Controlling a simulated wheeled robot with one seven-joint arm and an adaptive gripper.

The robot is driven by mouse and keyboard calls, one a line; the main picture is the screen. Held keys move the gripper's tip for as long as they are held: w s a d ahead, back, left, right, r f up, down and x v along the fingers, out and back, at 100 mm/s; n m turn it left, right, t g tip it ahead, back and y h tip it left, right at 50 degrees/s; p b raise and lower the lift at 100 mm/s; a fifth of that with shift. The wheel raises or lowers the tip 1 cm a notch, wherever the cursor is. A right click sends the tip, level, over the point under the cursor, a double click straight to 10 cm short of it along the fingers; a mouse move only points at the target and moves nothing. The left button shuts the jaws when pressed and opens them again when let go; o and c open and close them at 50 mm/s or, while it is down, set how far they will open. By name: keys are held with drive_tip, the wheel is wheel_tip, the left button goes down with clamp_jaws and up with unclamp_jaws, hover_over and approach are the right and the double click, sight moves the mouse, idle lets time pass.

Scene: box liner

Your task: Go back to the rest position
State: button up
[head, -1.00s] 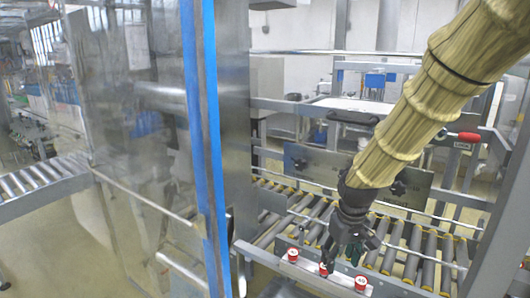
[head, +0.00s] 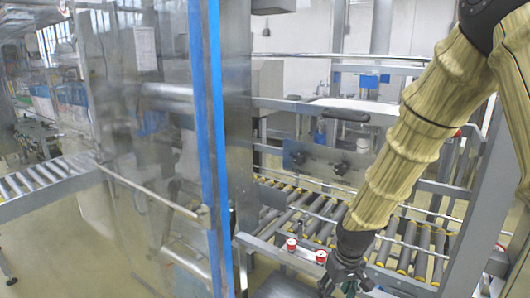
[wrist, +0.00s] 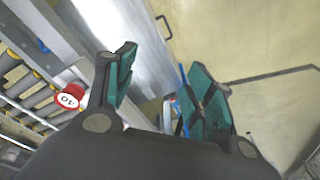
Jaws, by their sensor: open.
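My gripper (head: 345,284) hangs at the lower middle of the head view, at the end of my arm in its tan ribbed sleeve. It points down in front of the conveyor's near rail. In the wrist view my gripper (wrist: 155,95) shows two green-padded fingers spread apart, with nothing held between them. A red button with a white top (wrist: 70,98) is just left of the left finger in the wrist view, apart from it.
A roller conveyor (head: 410,255) runs behind my gripper. Red buttons (head: 291,245) and (head: 321,256) sit on its near rail. A clear panel with a blue edge (head: 207,150) stands to the left. Open floor shows in the wrist view (wrist: 260,40).

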drive_tip(key=s+f+m, duration=0.1)
drive_tip(key=s+f, duration=0.5)
drive_tip(key=f, duration=0.4)
drive_tip(key=s+f, duration=0.6)
drive_tip(key=f, duration=0.4)
drive_tip(key=s+d+f, duration=0.1)
drive_tip(key=s+f, duration=0.2)
drive_tip(key=s, duration=0.3)
drive_tip(key=s+d+f+m, duration=0.1)
drive_tip(key=s+f, duration=0.3)
drive_tip(key=s, duration=0.3)
drive_tip(key=s+d+f+m+g, duration=0.1)
drive_tip(key=s+f, duration=0.3)
drive_tip(key=s, duration=0.3)
drive_tip(key=shift+d+f+h, duration=0.25)
drive_tip(key=shift+d+h, duration=0.05)
drive_tip(key=shift+d, duration=0.05)
drive_tip(key=shift+s, duration=0.1)
